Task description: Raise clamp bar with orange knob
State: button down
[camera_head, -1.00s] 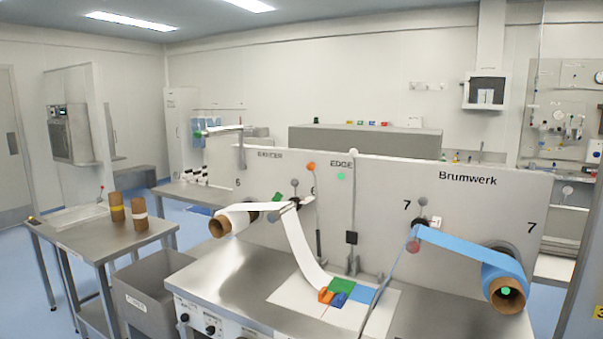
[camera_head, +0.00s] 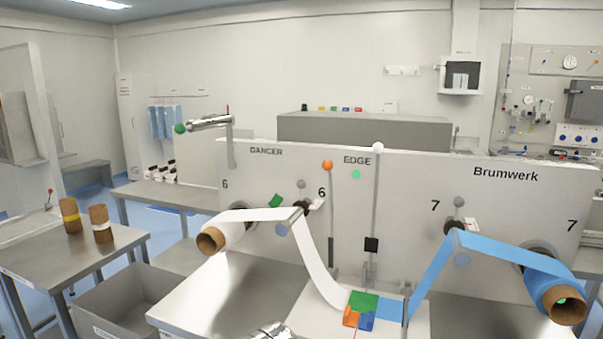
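An orange knob (camera_head: 327,165) tops a thin upright rod (camera_head: 330,215) in front of the grey panel. The rod's lower end is near the plate, and I cannot tell how it is mounted. Beside it stands a similar rod with a white knob (camera_head: 378,148) and a black block (camera_head: 371,244). A shiny metal piece (camera_head: 269,331) shows at the bottom edge, probably the end of my arm. It is cut off by the frame and apart from the orange-knobbed rod. No fingers show clearly.
A white web (camera_head: 312,262) runs from the left roll (camera_head: 211,240), a blue web (camera_head: 430,275) from the right roll (camera_head: 567,304). Green (camera_head: 363,301), orange (camera_head: 351,317) and blue pieces lie on the white plate (camera_head: 412,320). A grey bin (camera_head: 125,300) stands at left.

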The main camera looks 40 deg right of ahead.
aim_at(327, 165)
jog(key=u, duration=0.2)
jog(key=i, duration=0.95)
jog(key=u, duration=0.35)
